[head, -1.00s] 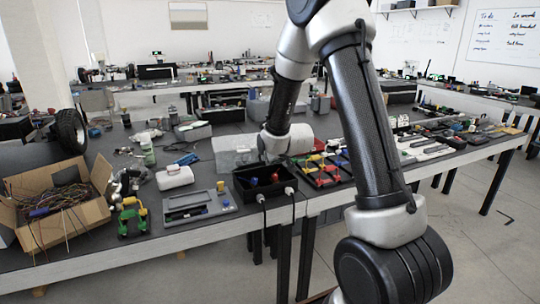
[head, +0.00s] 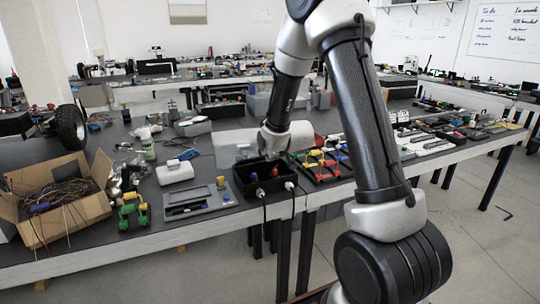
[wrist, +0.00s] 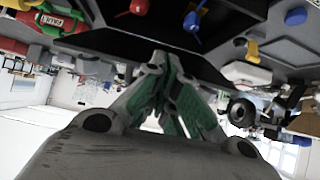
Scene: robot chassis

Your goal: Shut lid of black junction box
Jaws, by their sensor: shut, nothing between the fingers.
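The black junction box (head: 245,187) stands open near the front edge of the table, with a red part and a blue part inside. A pale, see-through panel (head: 228,152) stands up behind it and looks like its raised lid; its hinge is hidden. In the wrist view the box's dark inside (wrist: 225,62) fills the top, with the red and blue parts showing. My gripper (wrist: 160,58) is shut and empty, its green-padded fingers together, close to the box. In the head view my wrist is behind the box and the fingertips are not clear. I cannot tell whether they touch anything.
Red and yellow clamps (head: 320,165) lie right of the box. A grey tray-like case (head: 198,201) and a green-and-yellow part (head: 133,210) lie to its left. A cardboard box of wires (head: 75,213) stands farther left. Two cables hang from the box's front.

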